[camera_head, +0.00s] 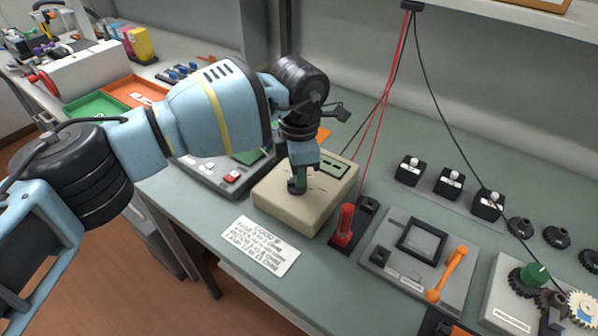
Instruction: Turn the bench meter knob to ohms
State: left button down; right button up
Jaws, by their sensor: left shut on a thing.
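The bench meter is a beige box (283,211) on the bench in the middle of the head view, with a small dark green display (334,166) on its top. My left gripper (297,187) points down onto the top of the meter and is shut on the knob. The knob is mostly hidden by the fingers, and I cannot read which mark it points to. A white card with handwriting (261,244) lies on the bench in front of the meter. My right gripper is not in view.
Right of the meter stand a red probe (345,224) in a dark holder and a grey panel with an orange lever (448,272). Red and black cables hang from above. A grey device (222,175) stands left of the meter. Black switches (449,181) line the back right.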

pick_arm(q)
jog(key=shift+m+b, duration=0.35)
jog(key=shift+m, duration=1.25)
jog(key=shift+r, duration=0.1)
jog(key=c, duration=1.5)
grip_release()
notch_tip(320, 180, up, 8)
jog(key=shift+s+f, duration=0.1)
jog(key=shift+f, duration=0.05)
